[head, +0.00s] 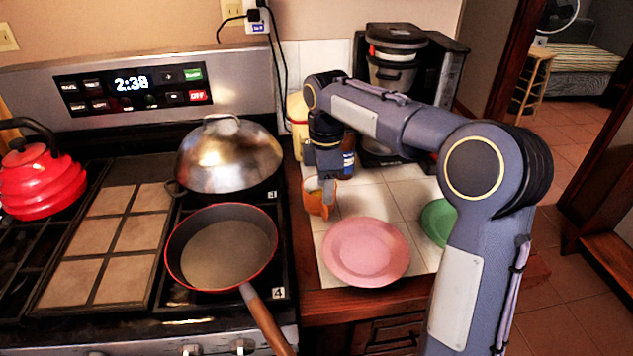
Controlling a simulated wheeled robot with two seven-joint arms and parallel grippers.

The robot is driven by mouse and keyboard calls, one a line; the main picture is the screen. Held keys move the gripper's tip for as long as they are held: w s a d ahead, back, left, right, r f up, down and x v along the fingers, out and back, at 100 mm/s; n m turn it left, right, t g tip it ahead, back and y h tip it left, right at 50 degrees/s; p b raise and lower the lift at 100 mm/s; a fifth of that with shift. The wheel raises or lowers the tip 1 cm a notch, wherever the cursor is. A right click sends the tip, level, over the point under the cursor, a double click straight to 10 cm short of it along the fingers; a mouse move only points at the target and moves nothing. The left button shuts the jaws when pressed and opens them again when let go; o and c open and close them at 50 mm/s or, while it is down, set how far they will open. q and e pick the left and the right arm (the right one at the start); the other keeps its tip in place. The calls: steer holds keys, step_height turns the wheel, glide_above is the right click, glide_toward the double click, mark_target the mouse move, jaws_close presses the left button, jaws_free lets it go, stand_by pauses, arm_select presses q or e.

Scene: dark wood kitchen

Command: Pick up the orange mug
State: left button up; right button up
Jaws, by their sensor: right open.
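The orange mug (315,203) stands on the white tiled counter, just right of the stove and behind the pink plate. My right gripper (325,187) points down at the mug from above, with its fingers at the mug's rim. A finger overlaps the mug in the picture; I cannot tell whether it touches it or reaches inside. The right gripper is open, and part of the mug is hidden behind it. My left gripper is not in view.
On the stove are a red-rimmed pan (228,252), a domed steel lid (229,158) and a red kettle (40,180).

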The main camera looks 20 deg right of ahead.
mark_target(325, 207)
steer(key=shift+w+f, duration=0.25)
steer(key=shift+w, duration=0.15)
steer(key=shift+d+f+b, duration=0.2)
steer(key=shift+f+b, duration=0.1)
steer(key=shift+f, duration=3.3)
steer(key=shift+s, duration=0.1)
steer(key=c, duration=0.9)
